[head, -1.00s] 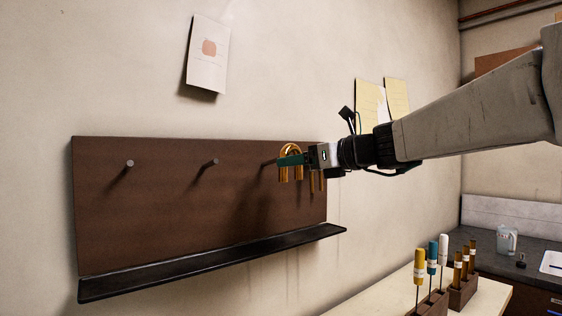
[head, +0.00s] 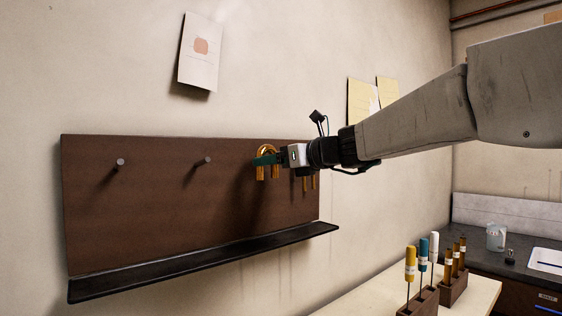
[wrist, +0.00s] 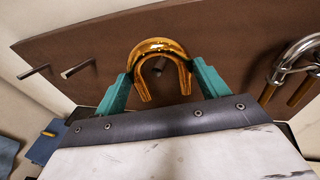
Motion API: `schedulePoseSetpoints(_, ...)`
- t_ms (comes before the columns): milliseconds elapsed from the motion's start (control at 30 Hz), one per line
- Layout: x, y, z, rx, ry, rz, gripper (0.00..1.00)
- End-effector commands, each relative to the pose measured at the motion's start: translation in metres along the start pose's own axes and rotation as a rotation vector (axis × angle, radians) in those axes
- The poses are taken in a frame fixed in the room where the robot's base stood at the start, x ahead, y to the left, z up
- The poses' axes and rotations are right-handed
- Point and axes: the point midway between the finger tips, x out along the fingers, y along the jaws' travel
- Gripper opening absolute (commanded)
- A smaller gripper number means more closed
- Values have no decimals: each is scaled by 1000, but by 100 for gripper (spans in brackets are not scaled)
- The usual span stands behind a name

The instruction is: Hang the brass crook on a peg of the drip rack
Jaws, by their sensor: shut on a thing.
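The brass crook (head: 267,151) is a shiny golden U-bend, held bend up with its legs hanging down. My gripper (head: 265,159) has its green fingers shut on it; in the wrist view the fingers (wrist: 160,85) press it from both sides. The drip rack (head: 150,215) is a brown wall board with bare pegs (head: 119,164) and (head: 206,161) to the left. In the wrist view a peg (wrist: 160,66) shows inside the crook's bend. I cannot tell whether the crook touches it. The head view hides this peg behind the crook and fingers.
Another crook (wrist: 300,70), silver and brass, hangs at the rack's right, close to my gripper. A black drip ledge (head: 200,262) runs below the board. A bench (head: 470,299) at lower right carries wooden blocks holding tools (head: 410,262). The wall above the board is mostly clear.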

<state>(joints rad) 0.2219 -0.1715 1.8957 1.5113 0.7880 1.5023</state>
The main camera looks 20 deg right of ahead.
Motion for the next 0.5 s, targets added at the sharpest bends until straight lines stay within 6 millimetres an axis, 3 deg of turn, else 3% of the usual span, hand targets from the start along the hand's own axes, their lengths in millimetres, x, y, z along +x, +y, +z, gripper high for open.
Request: schedulePoseSetpoints(500,24,-6,-6,1,1,0,45)
